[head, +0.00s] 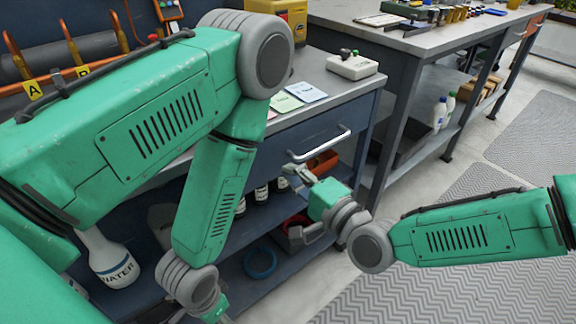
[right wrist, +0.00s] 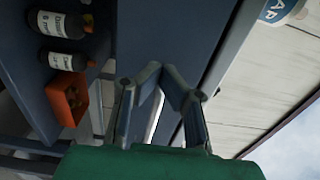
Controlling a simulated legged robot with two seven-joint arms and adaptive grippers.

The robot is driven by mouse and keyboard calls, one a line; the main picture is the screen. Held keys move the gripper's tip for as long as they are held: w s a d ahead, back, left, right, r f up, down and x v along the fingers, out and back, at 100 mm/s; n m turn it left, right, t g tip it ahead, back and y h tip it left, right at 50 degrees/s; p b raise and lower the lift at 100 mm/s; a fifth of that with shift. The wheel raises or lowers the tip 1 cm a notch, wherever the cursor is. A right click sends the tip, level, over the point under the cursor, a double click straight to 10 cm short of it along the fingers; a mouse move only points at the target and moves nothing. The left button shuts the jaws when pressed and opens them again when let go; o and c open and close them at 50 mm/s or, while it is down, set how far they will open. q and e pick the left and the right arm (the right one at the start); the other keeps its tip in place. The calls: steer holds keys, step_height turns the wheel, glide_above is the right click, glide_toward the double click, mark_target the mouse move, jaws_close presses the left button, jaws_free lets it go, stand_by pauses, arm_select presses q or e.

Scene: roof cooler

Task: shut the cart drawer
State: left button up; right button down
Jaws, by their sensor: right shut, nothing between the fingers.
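The blue cart drawer (head: 300,132) is under the grey top of the cart, with a pale bar handle (head: 320,144) on its front. The front sits close to the cart's top edge; I cannot tell how far it stands out. My right gripper (head: 296,174) is just below the handle, near the drawer's lower edge. It is shut and empty. In the right wrist view its fingertips (right wrist: 162,76) meet before a dark blue surface. I cannot tell whether they touch it. My left gripper (head: 215,309) is at the bottom edge, its fingers out of frame.
Shelves below the drawer hold dark bottles (head: 261,193), an orange bin (head: 322,163) and a blue ring (head: 260,261). A white device (head: 352,66) sits on the cart top. A workbench (head: 425,38) stands to the right. Grey mats (head: 535,145) cover open floor.

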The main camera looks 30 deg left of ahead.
steer(key=f+p+v, duration=0.1)
steer(key=p+v, duration=0.2)
steer(key=v, duration=1)
steer(key=s+d+f+n+g+h+p, duration=0.1)
steer(key=s+d+f+h+p, duration=0.25)
steer(key=d+f, duration=0.3)
steer(key=s+d+f+n+g+h+p, duration=0.2)
steer(key=s+d+f+h, duration=0.3)
steer(key=d, duration=0.3)
arm_select(q)
step_height(320, 180, up, 13)
steer(key=p, duration=0.3)
steer(key=shift+d, duration=0.45)
arm_select(e)
steer(key=s+d+g+h, duration=0.1)
steer(key=s+d+h, duration=0.3)
steer(key=d, duration=0.9)
steer(key=s+d+n+g+h, duration=0.1)
steer(key=s+d+h, duration=0.3)
steer(key=d, duration=0.9)
steer(key=s, duration=0.3)
steer(key=shift+s+r+n+g, duration=0.15)
steer(key=shift+r+n+g, duration=0.15)
steer(key=shift+r, duration=0.1)
